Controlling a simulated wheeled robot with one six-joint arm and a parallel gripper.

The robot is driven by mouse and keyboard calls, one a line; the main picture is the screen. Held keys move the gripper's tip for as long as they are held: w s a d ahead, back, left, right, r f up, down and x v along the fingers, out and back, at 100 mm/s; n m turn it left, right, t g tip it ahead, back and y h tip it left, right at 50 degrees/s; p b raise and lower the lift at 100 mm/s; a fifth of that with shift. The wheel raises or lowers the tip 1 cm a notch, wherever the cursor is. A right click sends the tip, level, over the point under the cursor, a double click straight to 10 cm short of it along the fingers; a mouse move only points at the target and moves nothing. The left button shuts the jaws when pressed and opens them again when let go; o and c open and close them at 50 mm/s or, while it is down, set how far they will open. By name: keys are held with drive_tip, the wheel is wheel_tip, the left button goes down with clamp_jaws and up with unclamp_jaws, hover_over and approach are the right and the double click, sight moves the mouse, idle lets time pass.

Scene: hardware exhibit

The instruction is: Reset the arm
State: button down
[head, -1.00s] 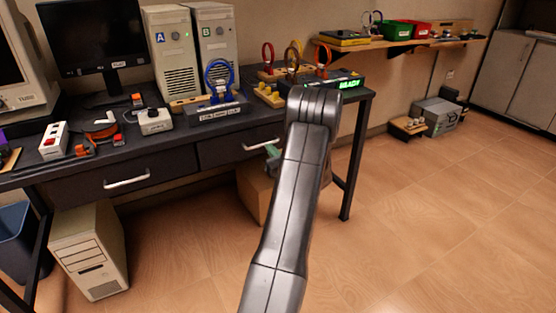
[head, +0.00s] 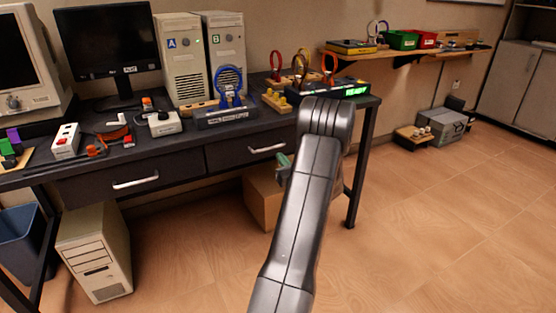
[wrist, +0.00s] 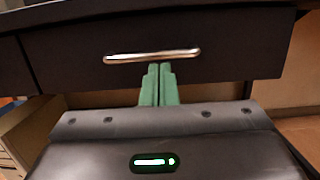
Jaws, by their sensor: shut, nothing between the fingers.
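My gripper (wrist: 159,86) has green fingers that are closed together and empty in the wrist view. Its tips point at the dark drawer front (wrist: 235,50), just below the silver drawer handle (wrist: 152,56). I cannot tell the gap between the tips and the drawer. In the head view my dark grey arm reaches up from the bottom, and part of my gripper (head: 283,165) shows green at its left side, near the right drawer. The rest of the gripper is hidden behind the arm.
The dark desk (head: 165,145) holds a monitor (head: 108,40), two tower computers marked A (head: 180,60) and B (head: 224,50), and small hardware. A cardboard box (head: 262,198) stands under it. A beige tower (head: 93,255) is on the floor.

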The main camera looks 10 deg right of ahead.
drive_tip(key=p+v, duration=0.1)
drive_tip(key=v, duration=0.9)
drive_tip(key=shift+s+p, duration=0.25)
drive_tip(key=shift+p, duration=0.05)
drive_tip(key=shift+d+f, duration=0.1)
drive_tip(key=x, duration=1.4)
drive_tip(key=shift+s, duration=0.15)
